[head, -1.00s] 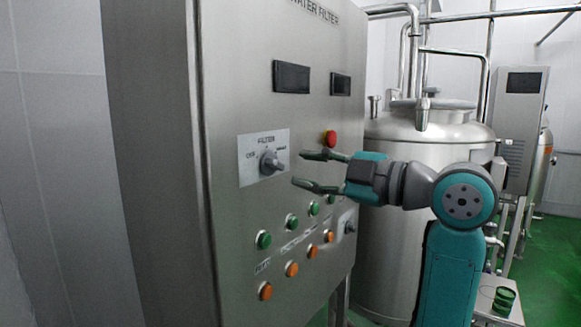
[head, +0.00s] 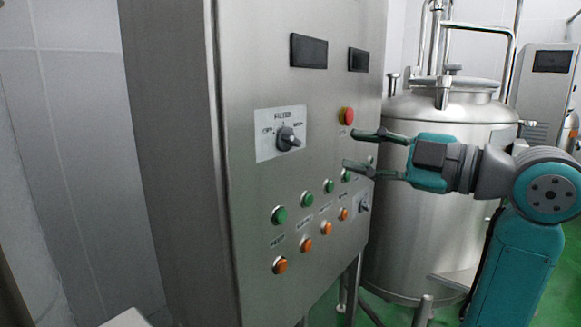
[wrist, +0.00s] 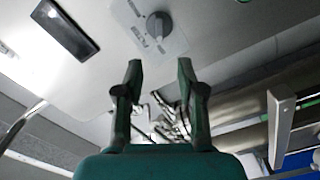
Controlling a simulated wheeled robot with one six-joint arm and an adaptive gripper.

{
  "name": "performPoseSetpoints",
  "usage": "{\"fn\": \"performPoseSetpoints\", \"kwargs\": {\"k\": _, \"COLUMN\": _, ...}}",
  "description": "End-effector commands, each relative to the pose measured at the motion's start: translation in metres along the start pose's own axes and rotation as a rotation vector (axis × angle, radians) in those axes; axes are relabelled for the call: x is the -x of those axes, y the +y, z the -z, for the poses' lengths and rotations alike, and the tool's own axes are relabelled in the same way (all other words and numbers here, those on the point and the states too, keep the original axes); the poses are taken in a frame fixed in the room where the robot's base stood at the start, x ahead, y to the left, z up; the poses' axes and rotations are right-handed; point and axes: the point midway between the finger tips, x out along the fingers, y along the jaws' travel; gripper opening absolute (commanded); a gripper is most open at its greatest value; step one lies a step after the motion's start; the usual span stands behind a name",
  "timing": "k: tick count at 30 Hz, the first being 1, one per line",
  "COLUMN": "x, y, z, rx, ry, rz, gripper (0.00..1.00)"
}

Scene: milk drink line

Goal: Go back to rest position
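My gripper (head: 362,150) is open and empty in the head view. Its two fingers point left toward the steel control cabinet (head: 240,180), to the right of the filter selector knob (head: 289,138) and apart from it. In the wrist view, my gripper (wrist: 158,72) shows both fingers spread with nothing between them. The filter knob (wrist: 158,25) is beyond the fingertips there, on its pale label plate. My teal arm reaches up from the lower right in the head view.
The cabinet front has a red button (head: 346,116), dark displays (head: 309,51) and rows of green and orange buttons. A steel tank (head: 450,120) stands behind my arm. Green floor shows at lower right. A grey wall (head: 70,150) is at left.

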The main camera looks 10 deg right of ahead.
Motion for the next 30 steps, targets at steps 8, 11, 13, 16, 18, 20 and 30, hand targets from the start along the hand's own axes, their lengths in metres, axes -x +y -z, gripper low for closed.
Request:
{"fn": "performPoseSetpoints", "kwargs": {"k": 8, "x": -0.013, "y": -0.033, "z": -0.033, "rx": -0.158, "ry": -0.012, "rz": -0.054, "gripper": 0.39}}
{"fn": "performPoseSetpoints", "kwargs": {"k": 11, "x": -0.021, "y": -0.058, "z": -0.056, "rx": -0.264, "ry": -0.027, "rz": -0.095, "gripper": 0.39}}
{"fn": "performPoseSetpoints", "kwargs": {"k": 13, "x": -0.024, "y": -0.076, "z": -0.070, "rx": -0.335, "ry": -0.040, "rz": -0.123, "gripper": 0.39}}
{"fn": "performPoseSetpoints", "kwargs": {"k": 16, "x": -0.028, "y": -0.104, "z": -0.090, "rx": -0.433, "ry": -0.061, "rz": -0.164, "gripper": 0.39}}
{"fn": "performPoseSetpoints", "kwargs": {"k": 18, "x": -0.029, "y": -0.125, "z": -0.103, "rx": -0.497, "ry": -0.079, "rz": -0.191, "gripper": 0.39}}
{"fn": "performPoseSetpoints", "kwargs": {"k": 20, "x": -0.029, "y": -0.143, "z": -0.114, "rx": -0.550, "ry": -0.096, "rz": -0.215, "gripper": 0.39}}
{"fn": "performPoseSetpoints", "kwargs": {"k": 30, "x": -0.013, "y": -0.254, "z": -0.159, "rx": -0.806, "ry": -0.206, "rz": -0.340, "gripper": 0.39}}
